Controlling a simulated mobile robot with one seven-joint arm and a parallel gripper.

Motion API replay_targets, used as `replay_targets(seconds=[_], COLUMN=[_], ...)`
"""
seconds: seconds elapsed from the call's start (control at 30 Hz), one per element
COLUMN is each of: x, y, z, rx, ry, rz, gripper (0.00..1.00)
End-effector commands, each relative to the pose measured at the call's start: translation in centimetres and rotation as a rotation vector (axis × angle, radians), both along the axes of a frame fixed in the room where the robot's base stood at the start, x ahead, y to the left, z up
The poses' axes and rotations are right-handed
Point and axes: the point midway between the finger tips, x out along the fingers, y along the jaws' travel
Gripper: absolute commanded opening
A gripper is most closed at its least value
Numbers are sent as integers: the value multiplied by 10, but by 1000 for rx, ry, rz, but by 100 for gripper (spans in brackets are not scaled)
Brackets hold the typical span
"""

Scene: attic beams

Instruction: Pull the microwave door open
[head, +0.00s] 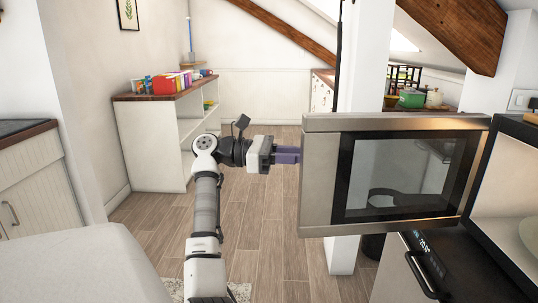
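The microwave (505,262) stands at the right edge of the head view, partly cut off. Its door (318,190) stands wide open, swung out to the left, with a grey frame and a dark-edged glass window. The bright cavity and part of a pale round plate (530,237) show inside. My gripper (287,155) is at the door's free left edge, its purple fingers pointing right toward it. The fingertips end at or behind that edge, so I cannot tell if they touch or hold anything. No door handle is visible.
A dark-topped oven with a display (424,250) is below the door. A white post (343,255) rises behind the door. A white shelf unit (150,145) with colourful items stands at the back left. A cabinet (38,185) is at far left.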

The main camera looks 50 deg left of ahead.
Motion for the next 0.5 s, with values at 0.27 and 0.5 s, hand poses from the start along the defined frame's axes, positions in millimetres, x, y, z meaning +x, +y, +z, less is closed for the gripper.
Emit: replay_targets(seconds=[0.27, 0.5], x=[-40, -54], y=[42, 56], z=[1, 0], rx=[-2, -1], ry=[2, 1], rz=[1, 0], gripper=[23, 23])
